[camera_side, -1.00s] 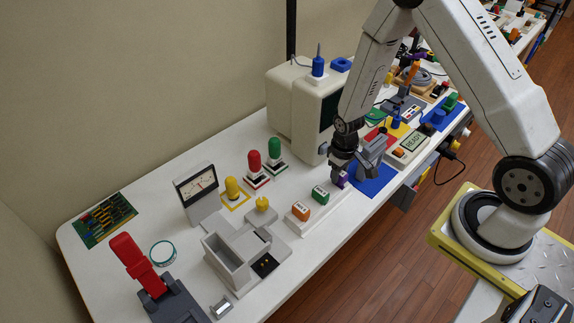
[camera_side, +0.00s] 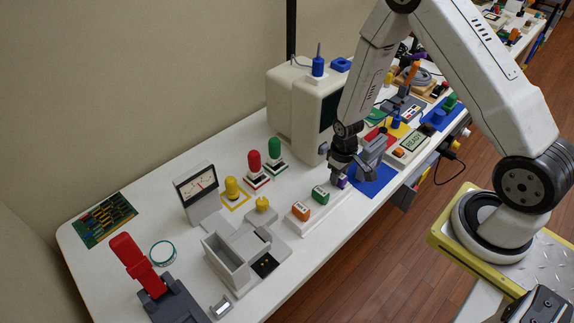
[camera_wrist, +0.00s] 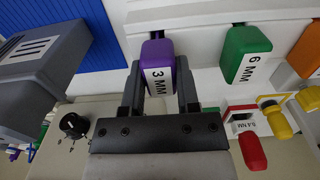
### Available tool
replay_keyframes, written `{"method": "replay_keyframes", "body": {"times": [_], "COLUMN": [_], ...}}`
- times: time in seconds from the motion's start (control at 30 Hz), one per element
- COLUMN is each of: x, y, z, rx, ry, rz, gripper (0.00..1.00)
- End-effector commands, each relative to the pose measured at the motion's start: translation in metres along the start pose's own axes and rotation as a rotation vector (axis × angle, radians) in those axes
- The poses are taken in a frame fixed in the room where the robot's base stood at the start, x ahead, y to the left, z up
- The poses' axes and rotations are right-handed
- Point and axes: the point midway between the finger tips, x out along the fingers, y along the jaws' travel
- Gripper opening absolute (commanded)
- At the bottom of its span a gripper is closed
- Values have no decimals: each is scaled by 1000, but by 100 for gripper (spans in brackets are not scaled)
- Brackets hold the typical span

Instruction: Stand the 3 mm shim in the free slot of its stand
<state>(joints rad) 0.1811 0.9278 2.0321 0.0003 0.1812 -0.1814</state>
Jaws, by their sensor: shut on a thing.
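The purple 3 mm shim (camera_wrist: 158,65) is between the two fingers of my gripper (camera_wrist: 160,92) in the wrist view, with its label facing the camera. In the side view my gripper (camera_side: 340,174) is at the right end of the white stand (camera_side: 319,214), and only a bit of the purple shim (camera_side: 343,184) shows. The green 6 mm shim (camera_wrist: 246,52) and an orange shim (camera_wrist: 305,48) stand in the stand. A dark slot edge shows behind the purple shim in the wrist view. I cannot tell how deep the shim sits.
A grey device on a blue mat (camera_side: 374,184) is close to the right of my gripper. Red (camera_side: 254,161) and green (camera_side: 274,148) handled tools stand behind. A grey open box (camera_side: 228,262) is to the left of the stand. A cream monitor (camera_side: 292,100) rises behind.

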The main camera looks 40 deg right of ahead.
Motion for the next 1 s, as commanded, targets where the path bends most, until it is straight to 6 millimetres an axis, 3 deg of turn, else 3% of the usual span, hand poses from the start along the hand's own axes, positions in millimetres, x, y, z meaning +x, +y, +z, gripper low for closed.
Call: {"method": "replay_keyframes", "body": {"times": [0.43,0.47,0.57,0.6,0.8,0.9,1.0], "x": [7,7,6,6,6,6,6], "y": [0,0,0,0,0,0,0], "z": [0,0,0,0,0,0,0], "rx": [0,0,0,0,0,0,0], "ry": [0,0,0,0,0,0,0], "rz": [0,0,0,0,0,0,0], "gripper": [0,43,75,81,81,60,60]}}
